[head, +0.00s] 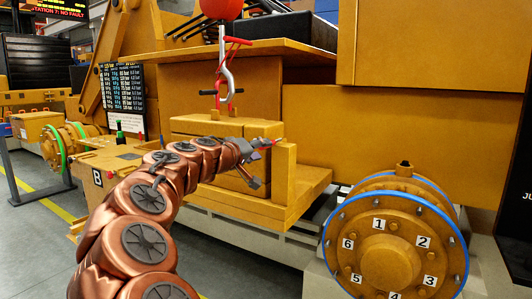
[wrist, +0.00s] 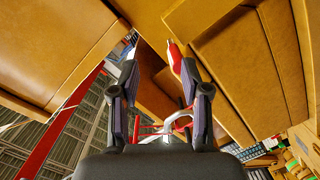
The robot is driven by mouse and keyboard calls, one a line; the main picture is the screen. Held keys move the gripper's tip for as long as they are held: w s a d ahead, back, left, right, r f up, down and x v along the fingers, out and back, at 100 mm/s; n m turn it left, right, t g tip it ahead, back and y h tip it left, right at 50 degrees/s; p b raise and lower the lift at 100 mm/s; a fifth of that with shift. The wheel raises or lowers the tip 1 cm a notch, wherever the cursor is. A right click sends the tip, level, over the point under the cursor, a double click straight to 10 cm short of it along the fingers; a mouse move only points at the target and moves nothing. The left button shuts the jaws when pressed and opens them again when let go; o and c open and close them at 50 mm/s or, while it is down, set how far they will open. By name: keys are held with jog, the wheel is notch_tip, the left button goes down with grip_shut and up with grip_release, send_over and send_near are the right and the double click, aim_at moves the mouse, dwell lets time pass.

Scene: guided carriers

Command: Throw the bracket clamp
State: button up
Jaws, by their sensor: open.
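My gripper (head: 257,163) is open in front of the yellow block structure, left of an upright yellow post (head: 285,170). In the wrist view my gripper (wrist: 159,62) has its fingers spread with nothing held between them. A red handle-like piece with a pale tip (wrist: 174,58), perhaps the clamp's lever, lies beside the right fingertip. I cannot tell whether it touches. In the head view only a small red bit (head: 275,142) shows at the upper finger. The rest of the clamp is hidden or cannot be made out.
A grey hook (head: 227,75) hangs under a red ball (head: 221,8), above the yellow blocks (head: 205,128). A numbered wheel hub with a blue rim (head: 395,245) stands at the right. A yellow ledge (head: 300,195) runs below my gripper. Open floor (head: 30,235) is at the left.

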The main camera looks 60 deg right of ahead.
jog(key=shift+n+t+h, duration=0.4)
jog(key=shift+n+h, duration=0.2)
jog(key=shift+n, duration=0.2)
jog(key=shift+w+d+f+p, duration=0.15)
jog(key=shift+w+d, duration=0.5)
jog(key=shift+d, duration=1.2)
jog(key=shift+w+d+f+p, duration=0.2)
jog(key=shift+w+d, duration=0.5)
jog(key=shift+d, duration=1.2)
jog(key=shift+w+d+f+p, duration=0.15)
jog(key=shift+w+d, duration=0.5)
jog(key=shift+d, duration=1.2)
grip_shut()
